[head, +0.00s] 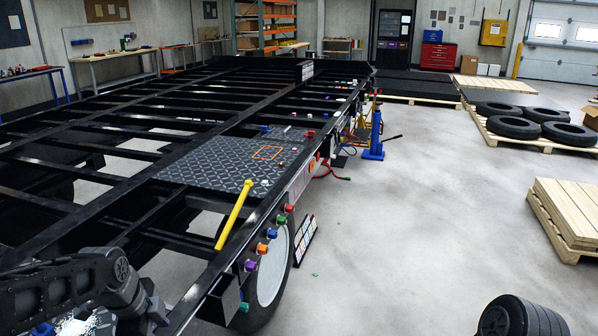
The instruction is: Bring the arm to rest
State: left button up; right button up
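My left arm (60,287) comes in from the lower left, over the near left part of the black trailer frame (120,215). Its end, where my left gripper (152,312) is, sits low in the picture beside the frame's side rail. The fingers are dark and partly cut off, so I cannot tell whether they are open or shut. A rounded dark part of my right arm (520,316) shows at the bottom right edge. My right gripper is out of the picture.
A yellow bar (234,215) leans across the rail by the diamond-plate deck (215,172). Coloured connectors (272,233) line the rail above a wheel (270,275). A blue jack (375,138) stands beyond. Pallets (570,215) and tires (512,127) are right; the middle floor is clear.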

pick_arm(q)
jog(key=s+d+f+n+t+h, duration=0.1)
jog(key=d+f+n, duration=0.65)
jog(key=f, duration=0.25)
jog(key=s+d+f+n+h, duration=0.1)
jog(key=d+f+n, duration=0.65)
jog(key=f, duration=0.25)
jog(key=s+d+f+n+g, duration=0.1)
jog(key=s+d+f, duration=0.1)
jog(key=s+f, duration=0.2)
jog(key=s+d+f+n+g+h, duration=0.1)
jog(key=s+d+f, duration=0.2)
jog(key=s, duration=0.5)
jog(key=s+d+f+n+g, duration=0.1)
jog(key=s+d+f, duration=0.1)
jog(key=s+f, duration=0.3)
jog(key=shift+s+d+f+g, duration=0.3)
jog(key=shift+s+g, duration=0.1)
jog(key=shift+s, duration=0.65)
